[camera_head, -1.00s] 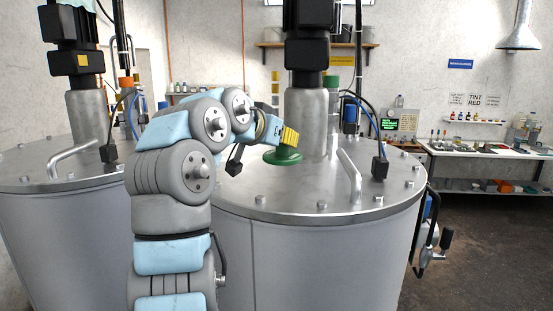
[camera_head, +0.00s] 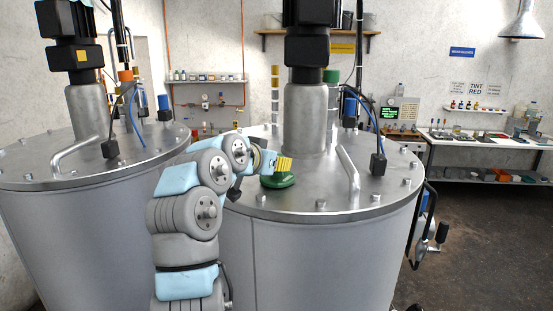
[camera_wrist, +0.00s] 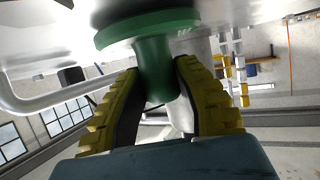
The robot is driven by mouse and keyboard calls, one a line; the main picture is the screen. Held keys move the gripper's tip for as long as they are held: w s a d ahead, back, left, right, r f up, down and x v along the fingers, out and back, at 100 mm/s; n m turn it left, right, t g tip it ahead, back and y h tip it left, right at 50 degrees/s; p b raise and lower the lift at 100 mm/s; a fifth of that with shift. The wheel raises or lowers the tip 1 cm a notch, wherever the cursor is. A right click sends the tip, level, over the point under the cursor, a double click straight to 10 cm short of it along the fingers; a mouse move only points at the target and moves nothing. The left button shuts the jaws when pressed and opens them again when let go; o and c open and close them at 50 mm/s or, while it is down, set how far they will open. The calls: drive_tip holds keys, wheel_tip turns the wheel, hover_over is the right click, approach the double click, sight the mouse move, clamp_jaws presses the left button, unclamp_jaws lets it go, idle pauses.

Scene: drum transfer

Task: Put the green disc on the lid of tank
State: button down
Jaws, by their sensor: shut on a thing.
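The green disc (camera_head: 278,182) has a short green stem and sits flat, low at the lid (camera_head: 315,205) of the right-hand tank, left of its handle. In the wrist view the disc (camera_wrist: 145,27) lies close against the pale metal lid; I cannot tell for sure whether it touches. My gripper (camera_head: 284,163) is just above the disc. Its yellow ribbed fingers are shut on the stem, which shows between them in the wrist view (camera_wrist: 155,72). The far side of the disc is hidden.
A grey motor column (camera_head: 306,120) rises from the lid behind the disc. A bent metal handle (camera_head: 348,168) stands to its right, and bolts ring the rim. A second tank (camera_head: 80,160) stands at left. The front of the lid is clear.

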drive_tip(key=shift+f, duration=0.2)
drive_tip(key=c, duration=0.9)
unclamp_jaws()
drive_tip(key=shift+o, duration=0.2)
drive_tip(key=shift+r, duration=0.2)
drive_tip(key=b+v, duration=0.3)
drive_tip(key=v, duration=0.9)
drive_tip(key=shift+f, duration=0.1)
